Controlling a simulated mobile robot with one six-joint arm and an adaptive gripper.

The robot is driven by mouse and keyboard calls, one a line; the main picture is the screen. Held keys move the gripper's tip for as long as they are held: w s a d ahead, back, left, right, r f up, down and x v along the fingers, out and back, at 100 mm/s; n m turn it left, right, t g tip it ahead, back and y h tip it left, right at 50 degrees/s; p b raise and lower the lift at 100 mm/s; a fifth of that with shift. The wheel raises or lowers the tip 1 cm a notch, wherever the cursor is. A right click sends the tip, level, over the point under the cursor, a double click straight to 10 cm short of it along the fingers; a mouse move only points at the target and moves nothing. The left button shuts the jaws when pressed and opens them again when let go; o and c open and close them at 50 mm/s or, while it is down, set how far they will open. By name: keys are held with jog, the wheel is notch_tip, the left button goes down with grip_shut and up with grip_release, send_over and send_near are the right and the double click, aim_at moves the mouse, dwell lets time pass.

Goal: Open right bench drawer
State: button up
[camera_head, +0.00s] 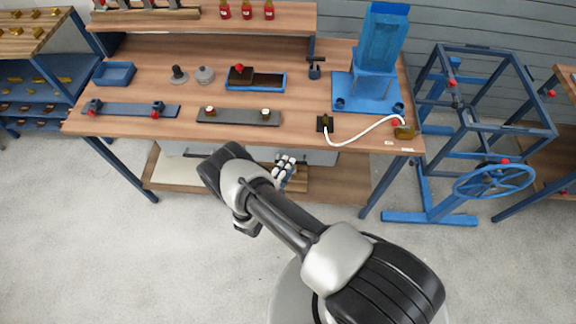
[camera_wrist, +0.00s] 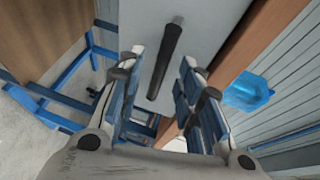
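The wooden workbench (camera_head: 225,95) has grey drawer fronts under its top; the right one (camera_head: 322,157) is partly hidden by my arm, and I see no clear gap there. In the wrist view a pale grey drawer front (camera_wrist: 205,22) carries a long black bar handle (camera_wrist: 168,55). My gripper (camera_wrist: 165,84) is open, with one finger on each side of the handle in the picture. No contact shows, and I cannot tell whether the fingertips reach around the bar.
A blue fixture (camera_head: 375,50) and a white cable (camera_head: 362,134) sit on the bench's right end. A blue frame with a handwheel (camera_head: 495,181) stands to the right. A lower shelf (camera_head: 338,188) lies under the bench. The floor in front is clear at left.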

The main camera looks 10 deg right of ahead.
jog(key=shift+x, duration=0.75)
jog(key=shift+c, duration=0.4)
grip_shut()
